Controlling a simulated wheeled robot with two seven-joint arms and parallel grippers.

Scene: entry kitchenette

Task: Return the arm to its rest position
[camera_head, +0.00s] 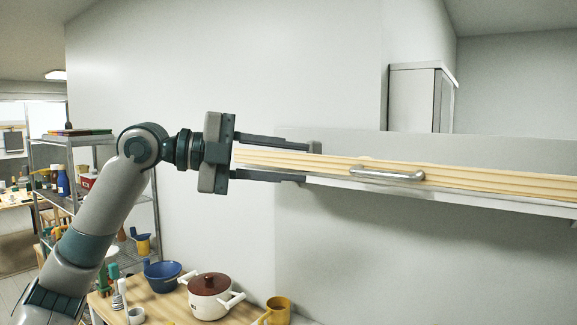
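My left arm (99,215) comes in from the lower left, raised, with its wrist turned to the right. My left gripper (308,162) points right with its two long dark fingers wide apart, one above the other. The left end of a long pale wooden board (480,182) shows between the fingers. I see no object clamped there, and I cannot tell whether the fingers touch the board. A metal bar handle (387,174) is on the board's face, right of the fingertips and apart from them. My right gripper is not in view.
A white ledge (440,201) runs under the board. Below is a wooden table with a blue bowl (162,275), a lidded pot (210,296) and a yellow mug (279,309). A metal shelf rack (88,141) stands left behind my arm. A grey cabinet (418,98) stands at upper right.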

